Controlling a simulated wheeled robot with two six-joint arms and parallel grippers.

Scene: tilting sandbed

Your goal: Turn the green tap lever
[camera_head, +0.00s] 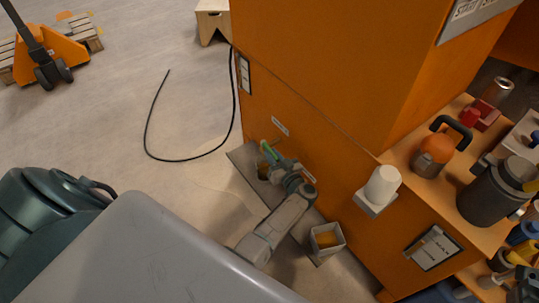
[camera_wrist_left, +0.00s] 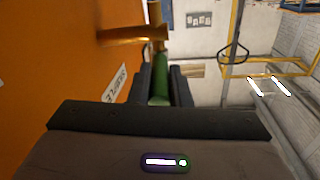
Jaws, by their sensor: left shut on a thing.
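The green tap lever (camera_head: 267,148) shows at the lower side of the orange cabinet in the head view. My left gripper (camera_head: 274,157) is at the lever, close to the cabinet face. In the left wrist view the green lever (camera_wrist_left: 161,80) lies between the two dark fingers of my left gripper (camera_wrist_left: 162,88), which is shut on it. A brass-coloured tap body (camera_wrist_left: 135,35) comes out of the orange wall beyond the lever. My gripper hides part of the lever. My right gripper is not in view.
The orange cabinet (camera_head: 315,70) stands close beside my left arm. A small open box (camera_head: 327,239) sits low by the cabinet. A white cup (camera_head: 382,185) stands on a small ledge. A shelf (camera_head: 403,149) at right holds several items. A black cable (camera_head: 150,125) lies on open floor.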

